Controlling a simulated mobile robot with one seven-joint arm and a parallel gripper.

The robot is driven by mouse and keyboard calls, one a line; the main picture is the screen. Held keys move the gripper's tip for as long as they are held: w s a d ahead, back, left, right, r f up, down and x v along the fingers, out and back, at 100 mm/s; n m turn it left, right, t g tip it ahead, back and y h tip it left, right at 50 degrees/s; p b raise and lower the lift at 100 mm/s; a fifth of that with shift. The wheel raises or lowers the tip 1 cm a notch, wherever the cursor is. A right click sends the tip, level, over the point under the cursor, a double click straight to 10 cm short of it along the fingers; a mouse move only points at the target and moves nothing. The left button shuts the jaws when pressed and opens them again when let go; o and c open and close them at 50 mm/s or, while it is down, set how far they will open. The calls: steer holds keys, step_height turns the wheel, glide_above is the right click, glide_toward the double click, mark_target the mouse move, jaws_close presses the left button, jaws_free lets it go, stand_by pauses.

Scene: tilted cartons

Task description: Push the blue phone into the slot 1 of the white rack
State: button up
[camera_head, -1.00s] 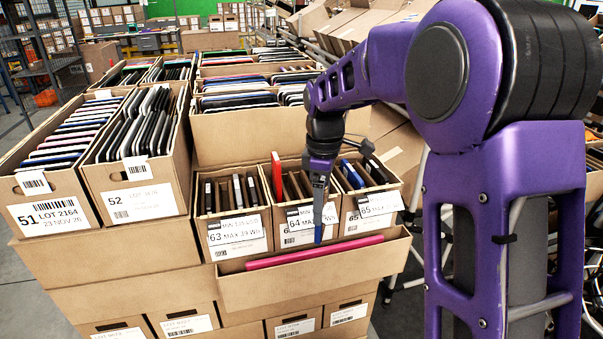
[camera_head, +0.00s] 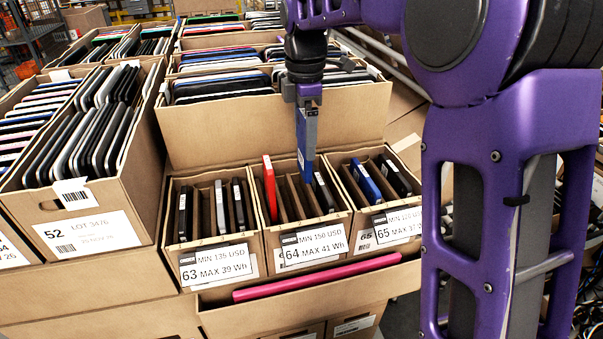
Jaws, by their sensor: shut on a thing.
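My gripper (camera_head: 308,96) is shut on a blue phone (camera_head: 305,145), which hangs nearly upright below it. The phone's lower end is over carton 64 (camera_head: 318,250), in front of the back wall. I cannot tell whether it has entered a gap between the dividers. Carton 64 has brown dividers, a red phone (camera_head: 269,188) at its left and a dark phone (camera_head: 324,192) at its right. Another blue phone (camera_head: 365,182) stands tilted in carton 65 (camera_head: 390,232). No white rack shows in these views.
Carton 63 (camera_head: 215,258) stands left of carton 64 and holds several dark phones. Carton 52 (camera_head: 90,232), full of devices, is further left. A long pink bar (camera_head: 315,278) lies in the tray in front. A larger full carton (camera_head: 225,130) stands behind.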

mark_target(304, 176)
stand_by(0.3)
step_height(304, 176, down, 10)
steer(key=shift+r+b, duration=0.2)
steer(key=shift+b, duration=0.45)
steer(key=shift+f, duration=0.2)
steer(key=o, duration=1.1)
steer(key=shift+f+b, duration=0.1)
steer(key=shift+b, duration=0.2)
